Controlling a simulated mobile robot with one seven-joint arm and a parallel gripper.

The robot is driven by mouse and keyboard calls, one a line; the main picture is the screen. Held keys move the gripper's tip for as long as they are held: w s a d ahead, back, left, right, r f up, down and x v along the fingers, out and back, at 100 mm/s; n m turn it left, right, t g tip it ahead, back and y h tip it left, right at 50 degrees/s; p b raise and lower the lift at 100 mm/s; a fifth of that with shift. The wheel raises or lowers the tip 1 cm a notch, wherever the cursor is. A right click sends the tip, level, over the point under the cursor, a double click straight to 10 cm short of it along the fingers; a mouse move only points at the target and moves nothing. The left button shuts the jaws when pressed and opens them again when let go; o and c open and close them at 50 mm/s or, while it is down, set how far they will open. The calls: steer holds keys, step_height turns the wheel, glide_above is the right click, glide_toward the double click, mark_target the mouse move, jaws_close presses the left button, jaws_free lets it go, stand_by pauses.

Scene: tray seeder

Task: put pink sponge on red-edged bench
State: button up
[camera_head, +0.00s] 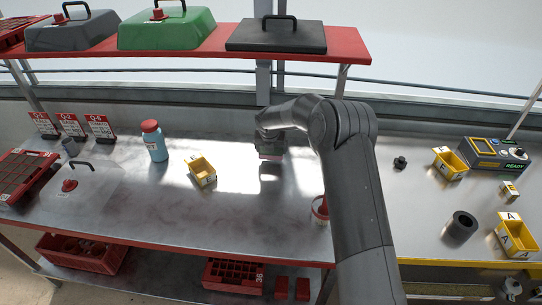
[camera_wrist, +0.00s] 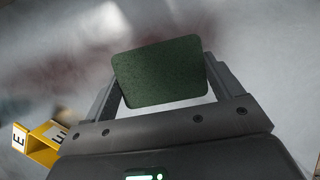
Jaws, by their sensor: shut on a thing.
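The pink sponge shows as a thin pink strip (camera_head: 270,156) under my gripper (camera_head: 271,147) in the head view. In the wrist view the sponge (camera_wrist: 160,72) shows a dark green face between the two fingers of my gripper (camera_wrist: 162,85). My gripper is shut on it. The red-edged bench (camera_head: 120,210) is the metal bench on the left, with a red front edge. The sponge is over this bench, towards its back; a dark shadow or reflection lies just below. I cannot tell whether it touches the surface.
A yellow bin (camera_head: 202,172) and a blue bottle with a red cap (camera_head: 154,141) stand left of my gripper. A red-and-white container (camera_head: 320,208) stands near the front right. A red shelf (camera_head: 345,46) overhangs the back. Bare metal lies around the gripper.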

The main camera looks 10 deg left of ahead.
mark_target(271, 155)
steer(key=shift+f, duration=1.75)
steer(key=shift+f, duration=0.15)
steer(key=o, duration=0.8)
steer(key=v, duration=1.2)
steer(key=shift+r, duration=0.25)
